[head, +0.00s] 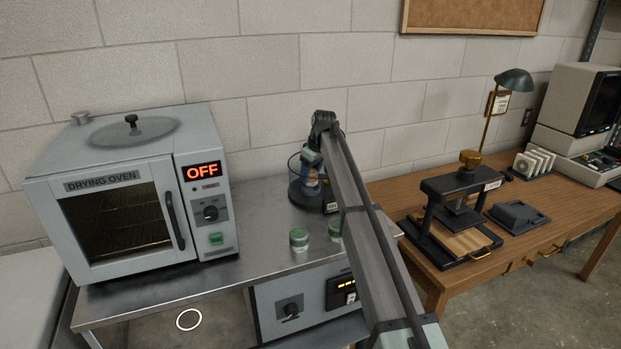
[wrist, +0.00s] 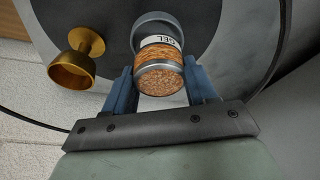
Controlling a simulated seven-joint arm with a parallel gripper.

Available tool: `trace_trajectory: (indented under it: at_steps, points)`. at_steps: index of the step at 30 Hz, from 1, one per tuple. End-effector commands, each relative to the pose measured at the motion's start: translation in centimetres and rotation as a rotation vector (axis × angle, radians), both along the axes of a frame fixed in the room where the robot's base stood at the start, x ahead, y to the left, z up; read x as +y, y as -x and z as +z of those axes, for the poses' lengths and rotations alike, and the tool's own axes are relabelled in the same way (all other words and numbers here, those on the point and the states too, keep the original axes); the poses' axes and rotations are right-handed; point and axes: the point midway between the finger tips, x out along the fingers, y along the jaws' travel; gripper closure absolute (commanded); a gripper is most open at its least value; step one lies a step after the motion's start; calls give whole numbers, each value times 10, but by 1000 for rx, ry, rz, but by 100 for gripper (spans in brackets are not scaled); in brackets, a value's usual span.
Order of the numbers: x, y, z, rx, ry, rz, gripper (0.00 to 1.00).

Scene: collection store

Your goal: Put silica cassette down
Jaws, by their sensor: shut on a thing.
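The silica cassette (wrist: 162,86) is a short cylinder with orange beads, metal rims and a white label reading GEL. My gripper (wrist: 158,76) is shut on it, with a blue finger on each side. In the wrist view, a round dark surface lies behind the cassette. In the head view, my gripper (head: 312,160) reaches down into a clear round vessel with a dark base (head: 304,196), at the back of the metal bench. Whether the cassette touches the vessel's floor cannot be told.
A brass-coloured knobbed piece (wrist: 76,70) is beside the cassette in the wrist view. The drying oven (head: 120,205), showing OFF, stands left. A wooden desk (head: 440,190) with a press is right.

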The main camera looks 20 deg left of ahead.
Motion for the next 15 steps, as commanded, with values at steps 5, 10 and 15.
trace_trajectory:
  at_steps: [5, 10, 15]
  points:
    - [0, 1, -20, 1, 1, 0, 75]
    - [0, 0, -21, 0, 0, 0, 75]
    - [0, 0, -22, 0, 0, 0, 75]
